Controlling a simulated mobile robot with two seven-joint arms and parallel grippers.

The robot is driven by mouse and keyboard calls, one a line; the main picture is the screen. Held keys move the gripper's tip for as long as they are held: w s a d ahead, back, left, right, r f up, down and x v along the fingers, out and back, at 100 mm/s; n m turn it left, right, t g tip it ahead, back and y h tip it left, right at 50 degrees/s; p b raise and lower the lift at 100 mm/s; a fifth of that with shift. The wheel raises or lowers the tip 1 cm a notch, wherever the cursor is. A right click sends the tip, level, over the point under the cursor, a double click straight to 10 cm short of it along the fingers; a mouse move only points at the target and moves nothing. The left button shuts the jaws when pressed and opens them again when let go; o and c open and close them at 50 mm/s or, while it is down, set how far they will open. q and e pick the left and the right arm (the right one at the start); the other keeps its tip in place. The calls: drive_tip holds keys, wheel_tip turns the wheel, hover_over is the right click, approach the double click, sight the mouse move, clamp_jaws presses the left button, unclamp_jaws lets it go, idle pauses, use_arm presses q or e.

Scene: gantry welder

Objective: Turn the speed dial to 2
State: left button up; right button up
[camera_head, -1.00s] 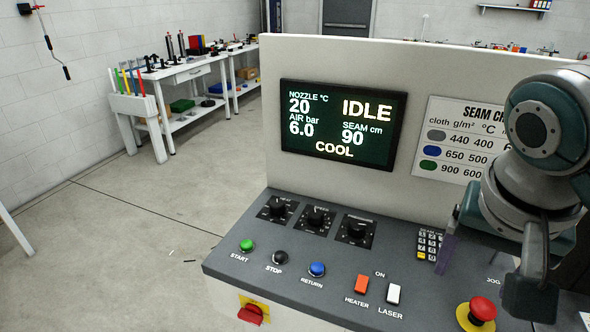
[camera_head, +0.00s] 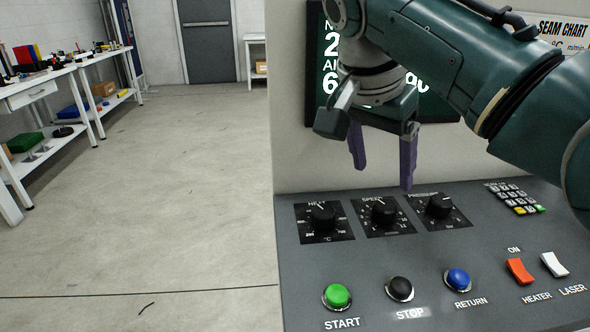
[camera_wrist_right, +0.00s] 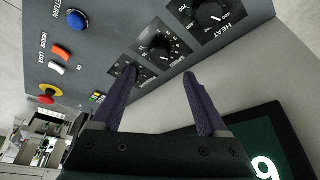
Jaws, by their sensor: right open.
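The speed dial (camera_head: 383,212) is a black knob on a black scale plate, in the middle of a row of three dials on the grey control panel. In the right wrist view the speed dial (camera_wrist_right: 163,47) shows just beyond the fingertips. My right gripper (camera_head: 382,177) is open and empty, with its purple fingers pointing down above and behind the speed dial, apart from it. In the right wrist view the right gripper (camera_wrist_right: 160,80) has its fingers spread wide. The dial's exact setting is too small to read. My left gripper is not in view.
The heat dial (camera_head: 322,218) and pressure dial (camera_head: 439,206) flank the speed dial closely. Green start (camera_head: 337,296), black stop (camera_head: 400,288) and blue return (camera_head: 457,279) buttons lie in front. A keypad (camera_head: 513,197) is at right. The upright screen (camera_head: 318,95) stands behind my arm.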

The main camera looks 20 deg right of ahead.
sight(386, 205)
drive_tip(key=b+x, duration=0.1)
drive_tip(key=x, duration=0.7)
drive_tip(key=shift+s+f+b, duration=0.15)
drive_tip(key=shift+f+b, duration=0.05)
drive_tip(key=shift+b, duration=0.15)
drive_tip(key=shift+c, duration=0.3)
drive_tip(key=c, duration=0.4)
clamp_jaws()
